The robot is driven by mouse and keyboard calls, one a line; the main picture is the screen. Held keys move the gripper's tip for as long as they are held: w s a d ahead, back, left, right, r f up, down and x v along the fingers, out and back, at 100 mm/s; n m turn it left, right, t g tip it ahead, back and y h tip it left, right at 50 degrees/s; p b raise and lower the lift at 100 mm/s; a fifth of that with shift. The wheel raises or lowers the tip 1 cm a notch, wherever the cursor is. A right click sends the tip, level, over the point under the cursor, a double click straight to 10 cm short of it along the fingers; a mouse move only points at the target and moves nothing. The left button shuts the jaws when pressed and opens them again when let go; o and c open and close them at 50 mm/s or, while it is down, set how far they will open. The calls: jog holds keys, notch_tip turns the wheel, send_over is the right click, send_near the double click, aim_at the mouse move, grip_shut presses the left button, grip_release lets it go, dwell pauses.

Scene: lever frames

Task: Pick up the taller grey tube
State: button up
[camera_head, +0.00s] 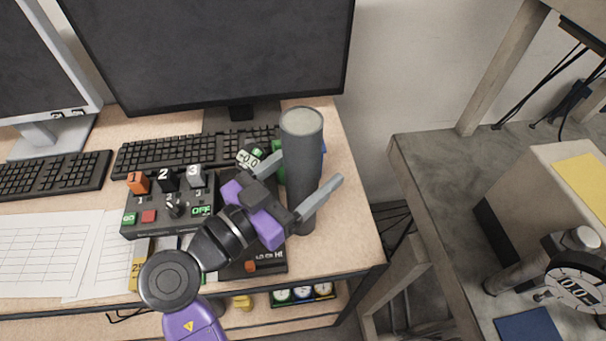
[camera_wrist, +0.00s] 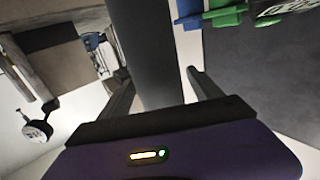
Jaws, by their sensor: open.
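A tall dark grey tube (camera_head: 302,150) with a lighter top stands upright near the right end of the desk. My gripper (camera_head: 309,179) is open, with one finger on each side of the tube at about its middle height. In the wrist view the tube (camera_wrist: 145,50) rises between the two fingers (camera_wrist: 160,84), with gaps visible beside it. I cannot tell whether either finger touches it. A shorter, slimmer grey cylinder (camera_head: 517,271) lies or stands at the right on another surface, partly behind a round dial.
A control box (camera_head: 170,215) with switches sits left of my gripper, and keyboards (camera_head: 195,153) lie behind it. A large monitor (camera_head: 210,50) stands at the back. The desk's right edge is close to the tube. A grey bench (camera_head: 430,165) stands further right.

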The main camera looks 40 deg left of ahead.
jog(key=shift+w, duration=0.95)
grip_shut()
jog(key=shift+r, duration=0.1)
